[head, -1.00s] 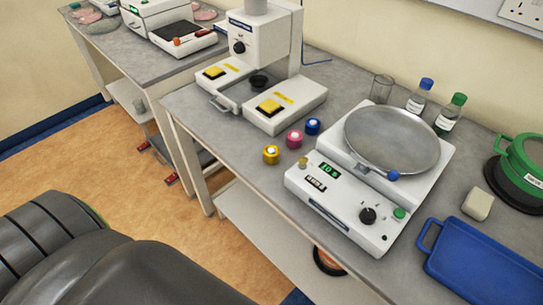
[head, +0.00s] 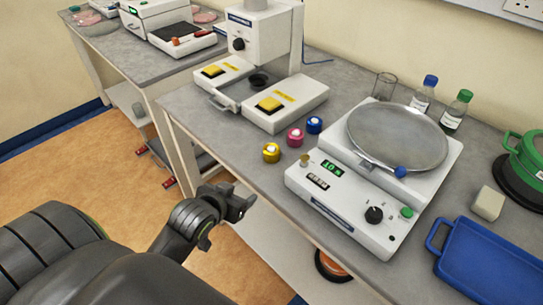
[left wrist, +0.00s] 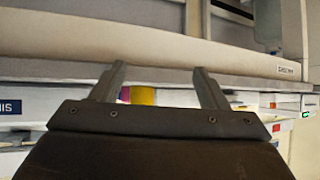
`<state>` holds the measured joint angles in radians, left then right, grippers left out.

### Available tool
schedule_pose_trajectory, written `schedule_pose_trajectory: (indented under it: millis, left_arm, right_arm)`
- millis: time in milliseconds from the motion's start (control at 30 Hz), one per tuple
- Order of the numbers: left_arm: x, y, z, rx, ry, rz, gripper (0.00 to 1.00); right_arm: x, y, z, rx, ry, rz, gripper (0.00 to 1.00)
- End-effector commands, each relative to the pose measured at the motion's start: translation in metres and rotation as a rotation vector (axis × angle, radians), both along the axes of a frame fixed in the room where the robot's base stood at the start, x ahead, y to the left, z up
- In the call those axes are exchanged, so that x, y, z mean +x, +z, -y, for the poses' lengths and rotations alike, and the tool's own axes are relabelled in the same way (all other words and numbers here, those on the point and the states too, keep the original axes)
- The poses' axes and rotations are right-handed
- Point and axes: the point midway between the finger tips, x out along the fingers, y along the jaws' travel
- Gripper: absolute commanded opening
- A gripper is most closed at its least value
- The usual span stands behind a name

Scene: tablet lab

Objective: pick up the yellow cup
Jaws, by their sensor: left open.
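The yellow cup (head: 271,153) is small with a pale top. It stands upright near the front edge of the grey bench, left of the pink cup (head: 295,137) and the blue cup (head: 314,125). My left gripper (head: 246,206) is open and empty, in front of the bench edge, nearer to me than the yellow cup and apart from it. In the left wrist view the two fingers of the left gripper (left wrist: 160,76) stand apart. Small yellow and pink patches show between them, too small to name surely. My right gripper is not seen.
A white balance (head: 340,205) with a round pan stands right of the cups. A white instrument (head: 290,105) with yellow pads stands behind them. A blue tray (head: 490,262) lies at the right. Bare bench top lies left of the yellow cup.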

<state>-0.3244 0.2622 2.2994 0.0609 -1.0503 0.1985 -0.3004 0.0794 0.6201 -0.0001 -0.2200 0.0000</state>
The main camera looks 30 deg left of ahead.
Motion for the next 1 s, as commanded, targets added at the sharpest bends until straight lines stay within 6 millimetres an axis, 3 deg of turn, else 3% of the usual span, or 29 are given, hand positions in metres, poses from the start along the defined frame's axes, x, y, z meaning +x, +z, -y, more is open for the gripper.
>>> schedule_pose_trajectory:
  millis: [200,300,433,1000]
  left_arm:
    - [0.008,0.073,0.016,-0.017,-0.047,0.18,0.68]
    - [0.013,0.091,0.02,-0.028,-0.061,0.237,0.68]
    - [0.025,0.091,0.021,-0.033,-0.064,0.25,0.68]
    - [0.114,0.053,0.018,-0.032,-0.063,0.248,0.68]
  right_arm:
    - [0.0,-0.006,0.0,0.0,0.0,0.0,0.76]
    - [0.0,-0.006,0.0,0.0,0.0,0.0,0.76]
    - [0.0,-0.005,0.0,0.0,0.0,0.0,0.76]
    - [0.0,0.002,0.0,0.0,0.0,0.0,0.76]
